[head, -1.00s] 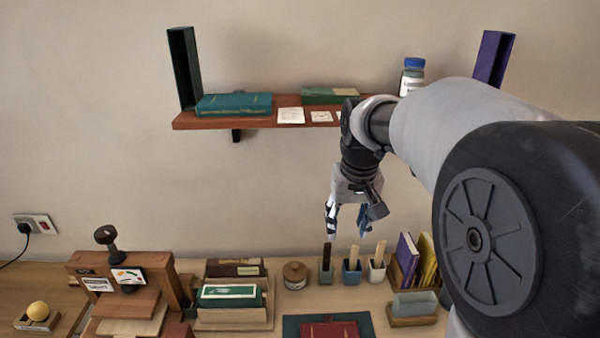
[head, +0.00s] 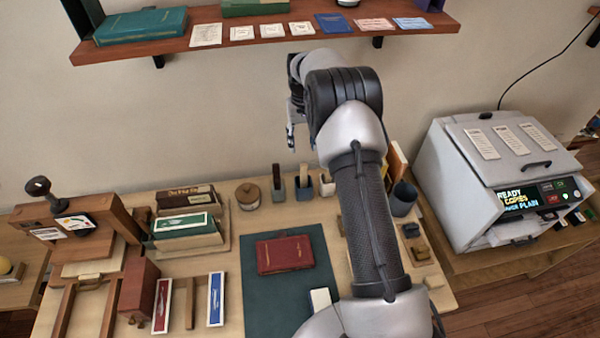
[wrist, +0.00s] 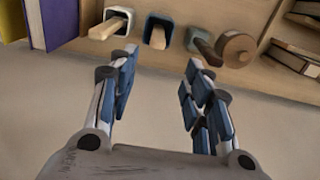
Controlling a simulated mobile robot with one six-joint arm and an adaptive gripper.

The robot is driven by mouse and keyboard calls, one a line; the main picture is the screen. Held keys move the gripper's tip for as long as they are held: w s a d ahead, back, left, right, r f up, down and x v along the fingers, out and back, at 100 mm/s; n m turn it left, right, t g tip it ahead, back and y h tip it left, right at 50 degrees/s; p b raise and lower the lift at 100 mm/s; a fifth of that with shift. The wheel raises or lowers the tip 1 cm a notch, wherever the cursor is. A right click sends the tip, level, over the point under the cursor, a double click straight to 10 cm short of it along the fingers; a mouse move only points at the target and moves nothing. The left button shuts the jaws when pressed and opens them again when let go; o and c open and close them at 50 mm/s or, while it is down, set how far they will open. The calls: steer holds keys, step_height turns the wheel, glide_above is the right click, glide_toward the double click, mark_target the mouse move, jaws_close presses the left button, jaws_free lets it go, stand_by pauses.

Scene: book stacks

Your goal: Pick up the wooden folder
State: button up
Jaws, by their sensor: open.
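Three upright sticks stand in small cups at the back of the desk. A dark brown stick (head: 277,170) is in the green cup (head: 279,190), and a pale wooden stick (head: 303,171) is in the blue cup (head: 304,190). Another pale stick (wrist: 106,29) leans in the white cup (wrist: 122,15) in the wrist view. I cannot tell which one is the wooden folder; a flat wooden strip (head: 189,304) also lies on the desk. My gripper (wrist: 157,76) is open and empty, hanging above and apart from the cups. It also shows in the head view (head: 291,138).
A round wooden jar (head: 248,195) stands left of the cups. A red book (head: 285,255) lies on a green mat (head: 258,292). A wall shelf (head: 200,43) runs above. A copier (head: 500,180) stands right. My arm hides part of the desk.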

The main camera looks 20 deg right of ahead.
steer(key=b, duration=0.2)
glide_above(304, 176)
steer(key=f, duration=1)
steer(key=shift+w+f, duration=0.1)
steer(key=shift+w, duration=0.1)
steer(key=shift+w+d+f+b, duration=0.1)
steer(key=shift+f+b, duration=0.5)
steer(key=shift+f, duration=2.65)
steer(key=shift+c, duration=0.4)
steer(key=c, duration=1)
